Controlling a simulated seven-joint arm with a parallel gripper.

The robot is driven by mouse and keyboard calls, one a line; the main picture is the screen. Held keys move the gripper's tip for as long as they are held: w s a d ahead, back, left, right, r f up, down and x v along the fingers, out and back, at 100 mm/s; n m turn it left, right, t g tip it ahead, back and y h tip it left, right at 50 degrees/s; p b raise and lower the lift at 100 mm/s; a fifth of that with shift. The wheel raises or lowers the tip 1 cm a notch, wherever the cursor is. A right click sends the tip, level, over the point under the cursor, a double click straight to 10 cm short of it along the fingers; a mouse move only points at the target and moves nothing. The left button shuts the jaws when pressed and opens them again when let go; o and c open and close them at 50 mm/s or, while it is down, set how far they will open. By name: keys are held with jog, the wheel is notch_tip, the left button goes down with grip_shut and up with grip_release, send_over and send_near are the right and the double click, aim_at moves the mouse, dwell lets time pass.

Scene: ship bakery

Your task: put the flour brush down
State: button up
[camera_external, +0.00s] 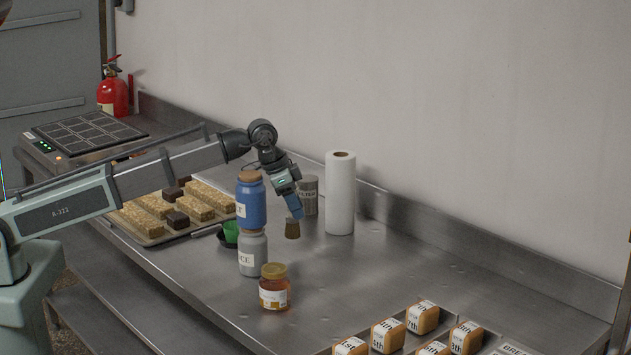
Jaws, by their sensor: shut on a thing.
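My gripper (287,188) points down over the middle of the steel worktop (370,275), just right of a stack of jars. It is shut on what looks like the flour brush (292,229), of which a blue part shows below the jaws and a brown, bristle-like end below that. The fingertips themselves are hard to make out. The brown end is close to the worktop; I cannot tell whether it touches it.
A blue jar (251,205) stands on a grey jar (252,256), left of my gripper. An amber jar (274,290) stands in front. A grey canister (309,197) and paper roll (340,195) stand behind. A bar tray (150,240) lies left, small loaves (388,335) front right. Worktop centre-right is clear.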

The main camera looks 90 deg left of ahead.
jog(key=shift+f, duration=2.05)
jog(key=shift+f, duration=0.15)
jog(key=o, duration=1.1)
jog(key=shift+c, duration=0.2)
jog(key=v, duration=1.2)
